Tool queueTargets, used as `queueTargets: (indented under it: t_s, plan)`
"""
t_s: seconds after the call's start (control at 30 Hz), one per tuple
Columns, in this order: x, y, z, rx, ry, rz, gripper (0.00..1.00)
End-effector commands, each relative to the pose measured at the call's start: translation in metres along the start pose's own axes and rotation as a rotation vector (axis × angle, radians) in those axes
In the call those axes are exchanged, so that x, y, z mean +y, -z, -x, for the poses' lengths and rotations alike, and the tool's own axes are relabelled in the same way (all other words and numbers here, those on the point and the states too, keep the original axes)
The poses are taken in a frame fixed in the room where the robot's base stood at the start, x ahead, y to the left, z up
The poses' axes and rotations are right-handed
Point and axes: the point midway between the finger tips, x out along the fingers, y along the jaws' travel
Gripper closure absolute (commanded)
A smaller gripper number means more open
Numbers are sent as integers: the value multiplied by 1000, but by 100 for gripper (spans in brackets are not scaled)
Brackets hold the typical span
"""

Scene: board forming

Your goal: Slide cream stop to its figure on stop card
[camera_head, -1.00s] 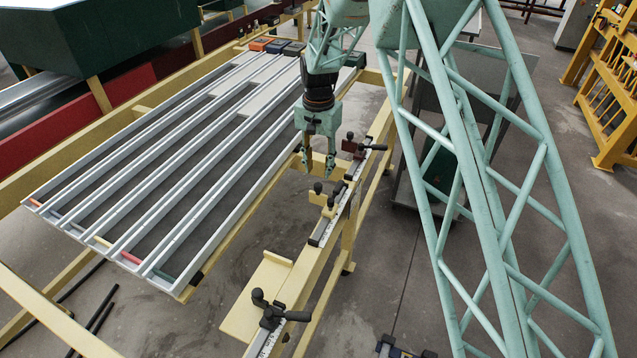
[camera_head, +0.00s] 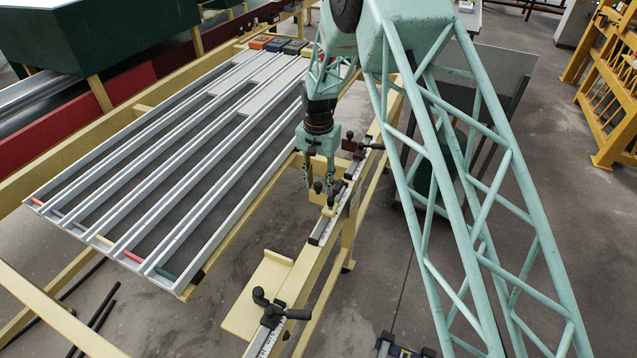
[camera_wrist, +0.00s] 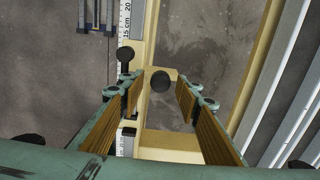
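The cream stop (camera_head: 326,200) sits at the ruled rail in the head view, with black knobs on top. My gripper (camera_head: 318,188) is open just over it, one finger on each side of a black knob. In the wrist view my gripper (camera_wrist: 150,92) shows spread fingers with wooden-looking pads, and the round black knob (camera_wrist: 160,80) lies between them without visible contact. A second black knob stands by the ruler (camera_wrist: 125,18) to the left. A cream surface (camera_wrist: 170,142) shows low between the fingers. I cannot make out the stop card or its figure.
A dark red stop (camera_head: 354,146) stands farther along the rail, and a black-handled clamp (camera_head: 271,312) stands nearer, beside a cream plate (camera_head: 262,284). A slatted grey rack (camera_head: 165,175) lies to the left. Open floor shows on the right.

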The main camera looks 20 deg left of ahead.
Motion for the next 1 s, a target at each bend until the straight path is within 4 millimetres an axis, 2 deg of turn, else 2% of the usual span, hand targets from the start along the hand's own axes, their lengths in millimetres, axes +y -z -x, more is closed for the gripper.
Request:
queueTargets:
  t_s: [0.17,0.5,0.77,1.0]
  plan:
    - [0,0,0,0,0,0,71]
    - [0,0,0,0,0,0,100]
    - [-1,-9,0,0,0,0,100]
    - [-1,-37,-1,-1,0,2,100]
